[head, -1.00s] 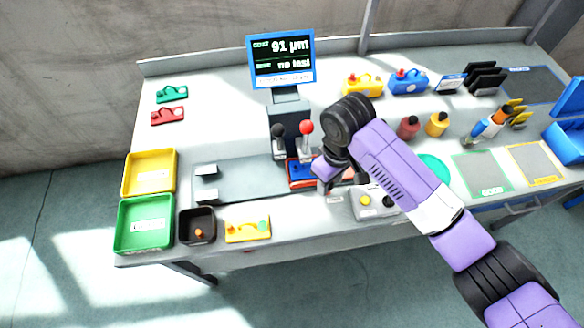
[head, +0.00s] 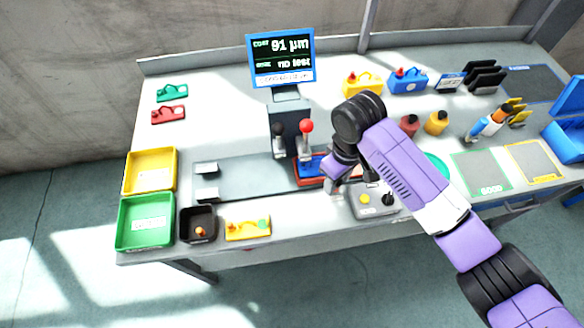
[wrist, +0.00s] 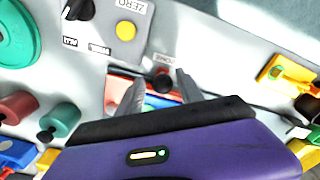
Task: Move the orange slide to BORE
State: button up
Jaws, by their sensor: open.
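The orange slide (head: 309,183) sits on the grey rail (head: 255,178) under the gauge head, with a blue part on top. Its right portion is partly hidden behind my gripper in the head view. In the wrist view a strip of the orange slide (wrist: 118,88) shows beside my left finger, with blue beyond. My gripper (wrist: 157,88) is open, its two fingers on either side of a dark round knob (wrist: 163,82). I cannot tell whether they touch it. In the head view my gripper (head: 335,180) is low at the slide's right end.
A grey control box (head: 372,201) with a yellow button and a black knob stands close to the right of my gripper. The gauge column (head: 288,125) with a red-topped lever stands behind. The display reads 91 µm and no test. The left rail is clear.

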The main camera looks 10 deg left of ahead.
jog(key=shift+s+d+f, duration=0.1)
jog(key=shift+s+f, duration=0.25)
jog(key=shift+f, duration=0.2)
jog(key=r+p, duration=0.2)
jog(key=r, duration=0.1)
jog(key=r+p, duration=0.6)
jog(key=shift+w+r, duration=0.25)
jog(key=shift+r, duration=0.1)
notch_tip(320, 180, up, 8)
jog(key=b, duration=0.1)
jog(key=shift+f, duration=0.15)
